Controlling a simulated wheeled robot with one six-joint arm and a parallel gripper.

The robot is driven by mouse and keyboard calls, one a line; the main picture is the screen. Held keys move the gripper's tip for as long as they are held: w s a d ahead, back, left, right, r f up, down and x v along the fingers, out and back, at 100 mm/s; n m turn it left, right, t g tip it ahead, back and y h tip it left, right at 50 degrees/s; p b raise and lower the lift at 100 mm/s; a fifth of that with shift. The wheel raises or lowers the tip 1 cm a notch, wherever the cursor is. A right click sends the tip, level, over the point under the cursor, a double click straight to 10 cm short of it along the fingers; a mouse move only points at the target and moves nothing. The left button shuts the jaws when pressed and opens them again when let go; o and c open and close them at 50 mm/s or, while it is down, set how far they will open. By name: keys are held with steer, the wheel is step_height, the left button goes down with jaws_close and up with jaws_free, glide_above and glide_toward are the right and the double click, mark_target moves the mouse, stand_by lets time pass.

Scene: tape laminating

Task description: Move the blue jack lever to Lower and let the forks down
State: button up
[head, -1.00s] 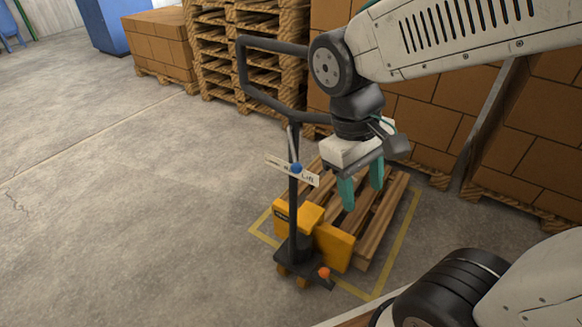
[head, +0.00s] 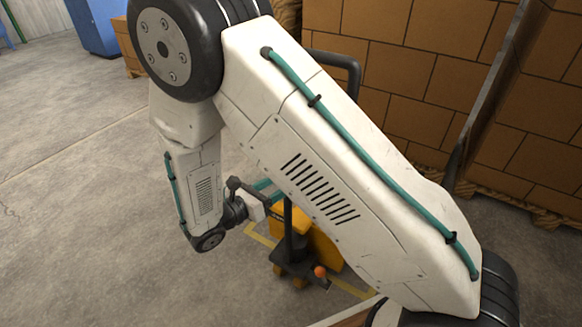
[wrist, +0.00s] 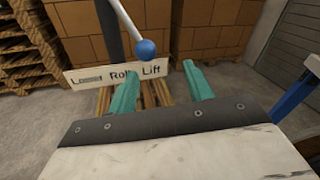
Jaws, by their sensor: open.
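The blue knob of the jack lever (wrist: 146,49) shows in the wrist view on a thin silver rod. It stands over the label plate (wrist: 90,76), between the middle word and "Lift"; the left word is hard to read. My gripper (wrist: 160,64) is open, its teal fingers pointing at the plate with the knob just beyond and between their tips. I cannot tell whether they touch it. In the head view my gripper (head: 268,190) is beside the jack's dark mast (head: 288,217), and my arm hides the knob. The yellow jack body (head: 326,250) is partly visible; its forks are hidden.
An orange ball (head: 320,271) sits low on the jack's base. Stacked brown boxes (head: 400,45) stand behind. Wooden slats of a pallet (wrist: 152,95) show beyond my fingers. Open concrete floor (head: 80,220) lies to the left.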

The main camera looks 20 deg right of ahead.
steer(key=shift+n+t, duration=0.6)
steer(key=shift+n, duration=0.1)
steer(key=x, duration=0.2)
steer(key=w+x, duration=0.1)
steer(key=x, duration=0.2)
steer(key=r+x, duration=0.1)
steer(key=x, duration=0.1)
steer(key=shift+w, duration=0.45)
steer(key=shift+c, duration=0.2)
steer(key=shift+f, duration=0.1)
jaws_close()
